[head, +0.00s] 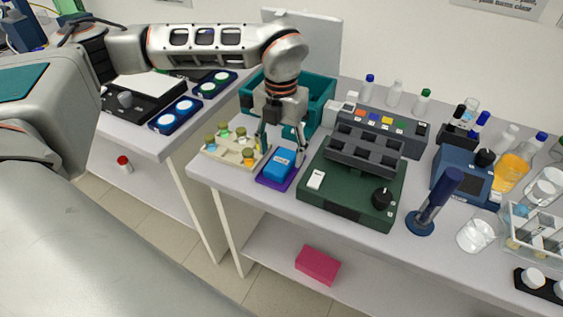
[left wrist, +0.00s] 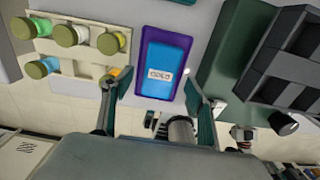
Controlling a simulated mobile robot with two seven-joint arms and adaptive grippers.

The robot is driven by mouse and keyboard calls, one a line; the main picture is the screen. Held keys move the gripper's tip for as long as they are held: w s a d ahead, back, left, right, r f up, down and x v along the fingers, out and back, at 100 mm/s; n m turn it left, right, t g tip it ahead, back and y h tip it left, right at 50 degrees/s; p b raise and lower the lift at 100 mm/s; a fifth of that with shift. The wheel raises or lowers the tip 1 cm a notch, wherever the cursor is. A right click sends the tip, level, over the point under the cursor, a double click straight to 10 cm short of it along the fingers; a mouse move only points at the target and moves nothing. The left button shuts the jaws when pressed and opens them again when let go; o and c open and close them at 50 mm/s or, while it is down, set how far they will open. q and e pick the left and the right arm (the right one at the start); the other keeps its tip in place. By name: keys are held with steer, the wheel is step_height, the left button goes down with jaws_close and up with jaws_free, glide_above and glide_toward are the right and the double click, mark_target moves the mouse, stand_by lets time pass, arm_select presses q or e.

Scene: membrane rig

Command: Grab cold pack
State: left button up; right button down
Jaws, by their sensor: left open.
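The cold pack (head: 281,162) is a blue block on a purple tray (head: 264,182) near the front left of the right-hand table. In the left wrist view the cold pack (left wrist: 166,60) shows a white label, and the purple tray (left wrist: 144,50) frames it. My left gripper (head: 282,148) is open and points down over the pack. In the left wrist view its fingers (left wrist: 156,86) stand apart on either side of the pack's near end, with nothing between them held. Whether the fingertips touch the pack or tray cannot be told. My right gripper is not in view.
A cream rack (head: 228,152) of capped vials stands close left of the tray. A dark green device (head: 345,203) with a black block stands close right. A teal bin (head: 321,92) is behind. A blue stand (head: 421,222) and glassware are further right.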

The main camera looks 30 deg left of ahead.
arm_select(q)
steer(key=shift+f, duration=1.2)
steer(key=c, duration=1.3)
steer(key=shift+w+r, duration=0.1)
steer(key=shift+r, duration=0.05)
